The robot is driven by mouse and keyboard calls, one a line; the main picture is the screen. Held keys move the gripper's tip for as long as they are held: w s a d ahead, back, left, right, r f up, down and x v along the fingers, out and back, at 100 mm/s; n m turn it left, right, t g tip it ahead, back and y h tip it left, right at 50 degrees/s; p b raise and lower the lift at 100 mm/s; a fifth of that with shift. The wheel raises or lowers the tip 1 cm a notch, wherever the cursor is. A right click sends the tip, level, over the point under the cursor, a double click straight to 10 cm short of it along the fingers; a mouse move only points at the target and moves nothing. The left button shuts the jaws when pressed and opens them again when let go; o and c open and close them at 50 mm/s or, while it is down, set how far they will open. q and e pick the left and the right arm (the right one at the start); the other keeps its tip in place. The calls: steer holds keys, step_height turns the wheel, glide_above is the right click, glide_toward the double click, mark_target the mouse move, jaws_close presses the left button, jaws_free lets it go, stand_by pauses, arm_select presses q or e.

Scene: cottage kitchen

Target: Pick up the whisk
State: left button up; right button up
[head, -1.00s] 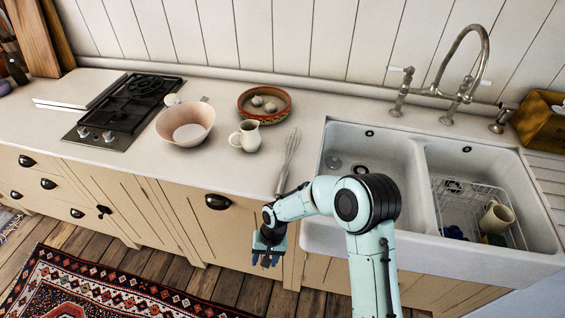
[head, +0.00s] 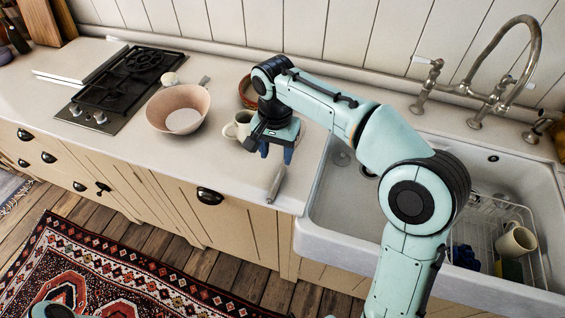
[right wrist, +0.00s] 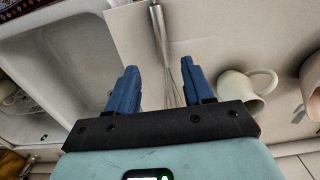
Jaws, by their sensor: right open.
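The whisk (head: 274,186) lies on the pale worktop, its grey handle end toward the front edge in the head view. My right gripper (head: 277,153) hangs over it and hides its wire end there. In the right wrist view the whisk (right wrist: 161,42) runs between the two blue fingers of my right gripper (right wrist: 157,80), with its wires partly hidden by the gripper body. The fingers are open, apart from the whisk on both sides. I cannot tell the exact height above it. Of my left arm only a small piece shows at the bottom left; its gripper is out of view.
A cream jug (head: 240,126) stands close left of my right gripper. Behind it is a terracotta dish (head: 247,91), mostly hidden. A pink bowl (head: 178,107) and a black hob (head: 125,84) are further left. The white sink (head: 325,218) borders the worktop on the right.

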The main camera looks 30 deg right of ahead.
glide_above(277, 180)
steer(key=f, duration=0.4)
steer(key=f+b, duration=0.1)
steer(key=f, duration=0.1)
steer(key=shift+s+a+f, duration=0.1)
steer(key=shift+s, duration=0.15)
steer(key=f, duration=0.5)
steer(key=shift+w+f, duration=0.3)
jaws_close()
